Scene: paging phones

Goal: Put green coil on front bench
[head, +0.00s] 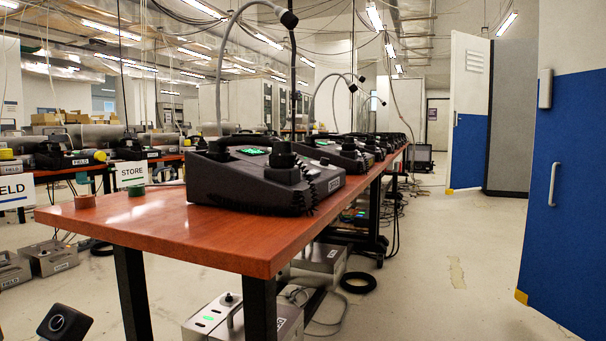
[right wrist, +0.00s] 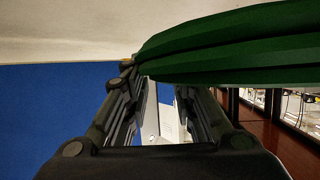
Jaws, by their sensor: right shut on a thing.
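A dark green ribbed coil (right wrist: 240,48) fills the upper right of the right wrist view. My right gripper (right wrist: 158,82) is shut on it; the coil hides the tip of one finger. Neither gripper shows in the head view. A red-brown bench (head: 160,232) stands nearest in the head view, and I cannot tell whether it is the front bench. A black desk phone console (head: 262,183) with a green screen sits on it. A small green ring (head: 137,190) and a small brown ring (head: 84,201) lie near its left edge.
More consoles (head: 347,154) line the bench farther back. FIELD (head: 14,190) and STORE (head: 132,173) signs stand at the left. Grey boxes (head: 240,320) and a black cable ring (head: 358,282) lie on the floor. Blue-and-white doors (head: 572,200) stand at right, with open floor before them.

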